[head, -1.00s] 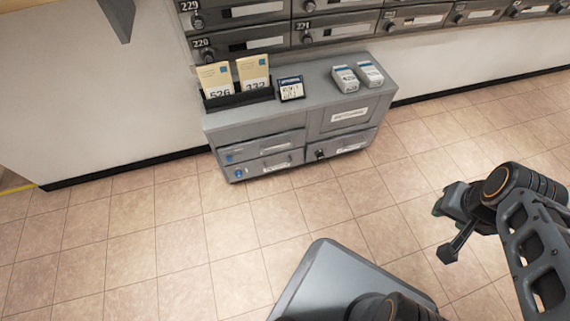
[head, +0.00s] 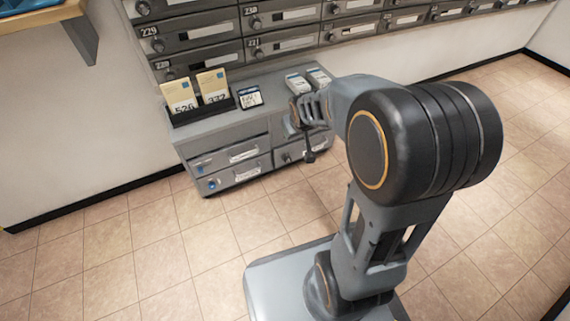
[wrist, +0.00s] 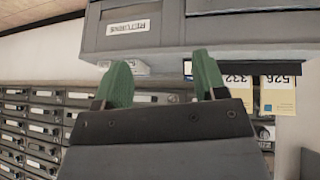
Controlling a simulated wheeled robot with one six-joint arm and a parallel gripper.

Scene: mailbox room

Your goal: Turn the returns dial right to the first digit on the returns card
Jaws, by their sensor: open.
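The grey cabinet (head: 215,132) stands under the mailboxes in the head view. A small dark-framed card (head: 249,97) with handwriting, too small to read, stands on its top. A dark round knob (head: 286,157) shows on the lower right drawer; I cannot read any digits on it. My arm covers much of the cabinet's right front. My gripper (head: 300,138) is in front of that side in the head view. In the wrist view my gripper (wrist: 162,80) is open, its green fingers apart and nothing between them. A RETURNS label (wrist: 128,27) shows upside down beyond them.
Two envelopes (head: 196,92) marked 526 and 332 stand in a black holder left of the card. Two small pale boxes (head: 307,80) are on the cabinet's right top. Rows of numbered mailboxes (head: 275,42) line the wall. Tiled floor (head: 160,240) is open at the left.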

